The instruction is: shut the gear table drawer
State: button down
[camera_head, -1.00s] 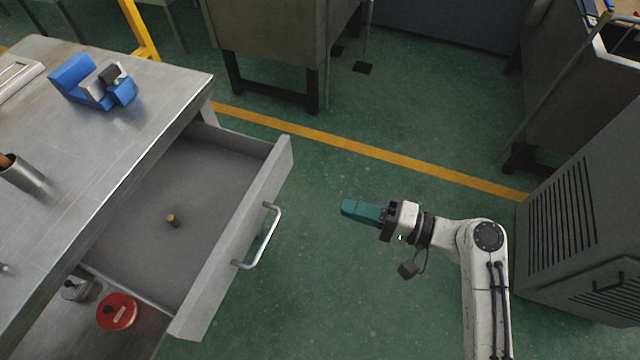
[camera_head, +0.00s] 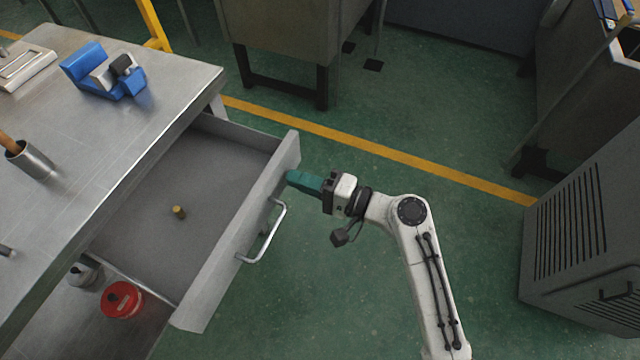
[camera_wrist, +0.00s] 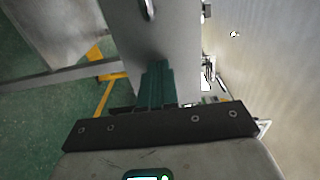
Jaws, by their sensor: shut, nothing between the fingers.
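The gear table (camera_head: 150,112) stands at the left in the head view, with its grey drawer (camera_head: 222,262) pulled well out. A small brass-coloured piece (camera_head: 179,212) stands on the drawer's floor. The drawer front carries a metal bar handle (camera_head: 268,238). My gripper (camera_head: 291,178) is shut and empty, its teal fingers pointing left at the far end of the drawer front, above the handle in the picture. The tips are at or very near the front; I cannot tell whether they touch. In the wrist view the fingers (camera_wrist: 158,84) overlap a grey panel.
A blue vise (camera_head: 108,75) and a metal cup (camera_head: 32,160) stand on the tabletop. A red round container (camera_head: 122,300) sits on the shelf below the drawer. A grey vented cabinet (camera_head: 585,240) stands at the right. Green floor is free between.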

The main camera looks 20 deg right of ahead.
aim_at(206, 153)
jog(key=shift+w+a, duration=0.2)
jog(key=shift+a, duration=0.1)
jog(key=b+x, duration=0.5)
jog(key=x, duration=1.8)
jog(key=shift+b, duration=0.3)
jog(key=shift+w+a, duration=0.1)
jog(key=shift+w, duration=0.05)
jog(key=shift+r, duration=0.2)
jog(key=shift+w+r, duration=0.1)
